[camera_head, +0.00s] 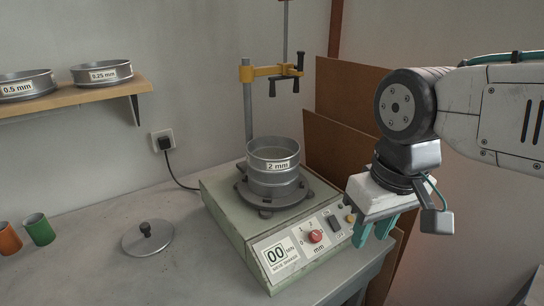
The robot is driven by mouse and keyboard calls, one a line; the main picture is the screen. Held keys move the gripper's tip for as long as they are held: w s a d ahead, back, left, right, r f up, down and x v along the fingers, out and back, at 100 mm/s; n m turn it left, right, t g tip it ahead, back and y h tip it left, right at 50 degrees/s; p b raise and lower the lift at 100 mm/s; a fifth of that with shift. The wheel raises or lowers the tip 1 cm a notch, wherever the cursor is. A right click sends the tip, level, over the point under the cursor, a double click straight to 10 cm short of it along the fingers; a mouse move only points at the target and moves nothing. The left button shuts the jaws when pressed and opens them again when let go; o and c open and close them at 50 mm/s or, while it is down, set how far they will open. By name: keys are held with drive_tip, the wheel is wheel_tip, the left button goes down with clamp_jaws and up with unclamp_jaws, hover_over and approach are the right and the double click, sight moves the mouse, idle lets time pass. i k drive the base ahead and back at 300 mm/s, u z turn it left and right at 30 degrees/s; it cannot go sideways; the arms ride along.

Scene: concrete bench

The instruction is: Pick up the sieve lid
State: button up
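The sieve lid (147,240) is a flat grey metal disc with a dark knob on top. It lies on the concrete bench, left of the sieve shaker. My gripper (374,232) is at the right, beyond the shaker's right side and well apart from the lid. It points downward with two teal fingers. The fingers are apart with nothing visible between them, though their tips are partly hidden.
The sieve shaker (236,232) holds a stacked sieve (273,177) labelled 2 mm. A yellow clamp (262,72) stands on a rod behind. Green (39,229) and orange (8,238) cups are at left. A shelf (75,97) carries two sieves. Bench around the lid is clear.

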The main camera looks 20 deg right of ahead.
sight(147, 237)
drive_tip(key=k, duration=1.25)
drive_tip(key=u, duration=0.8)
drive_tip(key=i, duration=1.4)
drive_tip(key=z, duration=0.3)
